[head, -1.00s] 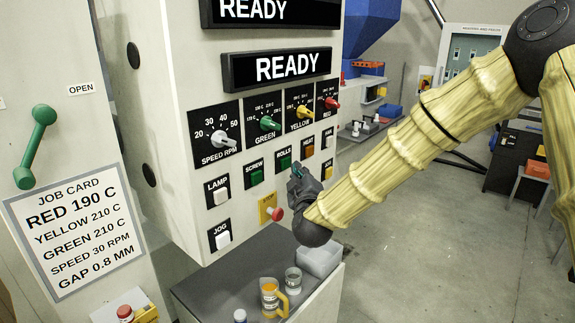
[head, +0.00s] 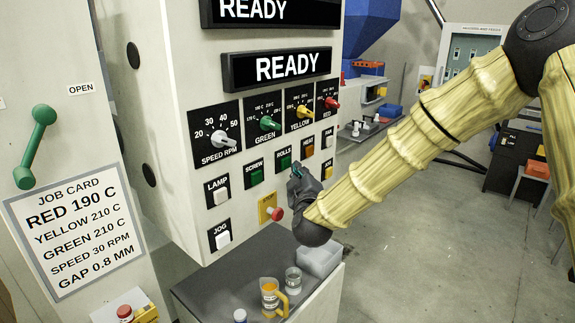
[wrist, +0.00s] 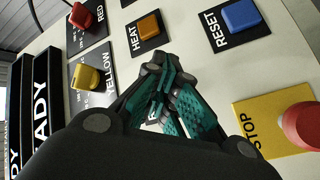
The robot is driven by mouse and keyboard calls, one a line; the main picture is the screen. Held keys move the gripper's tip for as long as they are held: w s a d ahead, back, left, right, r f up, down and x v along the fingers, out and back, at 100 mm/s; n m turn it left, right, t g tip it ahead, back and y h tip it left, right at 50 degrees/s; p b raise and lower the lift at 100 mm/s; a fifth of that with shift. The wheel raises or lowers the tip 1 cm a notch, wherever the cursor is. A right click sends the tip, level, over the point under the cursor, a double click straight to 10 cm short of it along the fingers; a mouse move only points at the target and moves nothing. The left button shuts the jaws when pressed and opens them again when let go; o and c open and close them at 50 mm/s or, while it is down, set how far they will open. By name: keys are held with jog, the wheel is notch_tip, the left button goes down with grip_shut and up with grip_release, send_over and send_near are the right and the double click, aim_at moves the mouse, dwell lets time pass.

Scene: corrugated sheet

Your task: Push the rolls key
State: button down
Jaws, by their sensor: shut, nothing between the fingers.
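The rolls key (head: 284,162) is a green button on a black plate labelled ROLLS, in the middle row of the control panel in the head view. My gripper (head: 295,173) is shut and empty, its tip close to the panel at the lower right of this key. In the wrist view my gripper (wrist: 160,85) points at the panel, and its teal-padded fingers hide the key there. Only a scrap of white lettering shows between them. I cannot tell whether the fingertips touch the key.
The green screw key (head: 256,177) is left of the rolls key, and the orange heat key (head: 309,149) is right of it. The red stop button (head: 274,214) juts out below. The wrist view shows the blue reset key (wrist: 242,14). A mug (head: 271,295) stands below the panel.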

jog(key=shift+w+a, duration=0.1)
dwell(0.4)
jog(key=shift+w+a, duration=0.15)
jog(key=shift+a, duration=0.15)
jog(key=shift+w+a, duration=0.2)
dwell(0.8)
jog(key=shift+s+d, duration=0.5)
jog(key=shift+d, duration=0.1)
dwell(0.3)
jog(key=s+d, duration=0.3)
jog(key=d, duration=0.2)
jog(key=shift+s+b, duration=0.25)
jog(key=shift+b, duration=0.05)
dwell(0.4)
